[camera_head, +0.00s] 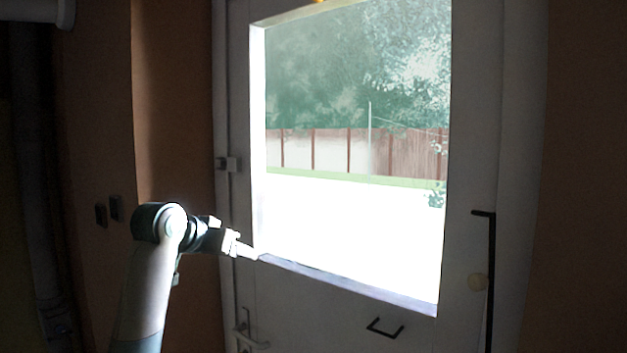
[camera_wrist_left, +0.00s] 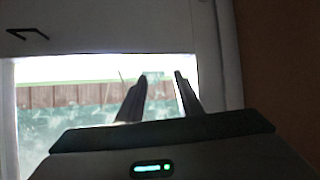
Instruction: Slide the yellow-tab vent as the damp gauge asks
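A small orange-yellow spot (camera_head: 319,1) shows at the top edge of the head view, above the window; it is cut off, and I cannot tell whether it is the vent's tab. No damp gauge can be made out. My left gripper (camera_head: 255,253) is at the lower left corner of the bright window, well below that spot. In the left wrist view the two fingers of this gripper (camera_wrist_left: 160,76) stand apart with nothing between them, so it is open. I cannot tell whether it touches the frame. My right gripper is not in view.
A white door (camera_head: 330,320) holds the large window (camera_head: 350,230). It has a dark pull (camera_head: 384,328) low down, a latch (camera_head: 228,164) at left and a long dark bar (camera_head: 490,270) at right. Brown wall (camera_head: 172,110) flanks it. A pale cylinder (camera_head: 35,10) sits top left.

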